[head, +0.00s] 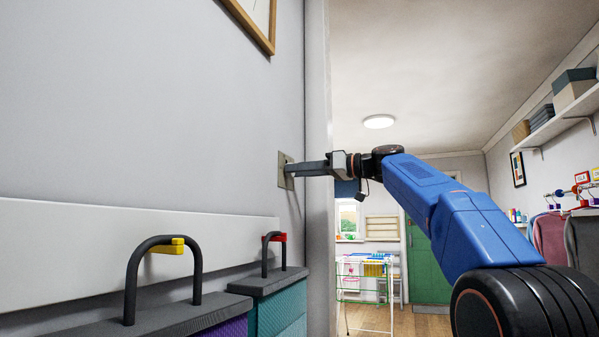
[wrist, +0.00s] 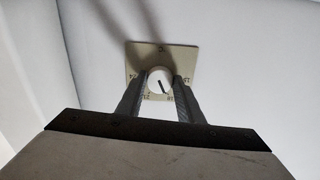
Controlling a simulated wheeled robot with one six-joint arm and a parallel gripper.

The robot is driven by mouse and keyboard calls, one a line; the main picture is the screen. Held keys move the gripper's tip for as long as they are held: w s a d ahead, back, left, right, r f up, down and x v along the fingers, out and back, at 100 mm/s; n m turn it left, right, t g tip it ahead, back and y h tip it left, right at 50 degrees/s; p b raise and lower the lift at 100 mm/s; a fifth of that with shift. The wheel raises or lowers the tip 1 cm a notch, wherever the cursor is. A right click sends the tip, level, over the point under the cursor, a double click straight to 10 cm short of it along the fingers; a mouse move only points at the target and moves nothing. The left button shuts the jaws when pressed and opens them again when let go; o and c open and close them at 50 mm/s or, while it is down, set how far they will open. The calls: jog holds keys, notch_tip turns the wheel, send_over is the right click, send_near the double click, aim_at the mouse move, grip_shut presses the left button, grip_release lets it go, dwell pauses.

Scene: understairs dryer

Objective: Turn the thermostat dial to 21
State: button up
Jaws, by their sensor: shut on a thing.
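The thermostat is a square beige plate (wrist: 150,57) on the pale wall, with a round white dial (wrist: 160,77) at its middle. The dial has a dark pointer mark that lies at a slant. Small dark numbers stand around the dial, too small and partly covered to read surely. My gripper (wrist: 160,90) has one finger on each side of the dial and is shut on it. In the head view the thermostat plate (head: 285,170) shows edge-on on the left wall, and my gripper (head: 292,170) reaches it from the right. The dial is hidden there.
Below on the left stand bins with black arched handles (head: 133,270) and a yellow and a red piece on them. A white panel (head: 140,250) runs along the wall. A wall corner (head: 318,120) is just right of the thermostat. A drying rack (head: 365,272) stands farther back.

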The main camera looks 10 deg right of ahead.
jog(key=m, duration=1)
jog(key=shift+r+m, duration=0.1)
jog(key=shift+m, duration=0.3)
dwell(0.4)
jog(key=o, duration=1.1)
jog(key=shift+c, duration=0.2)
jog(key=shift+s, duration=0.1)
jog(key=v, duration=1.7)
jog(key=shift+d, duration=0.15)
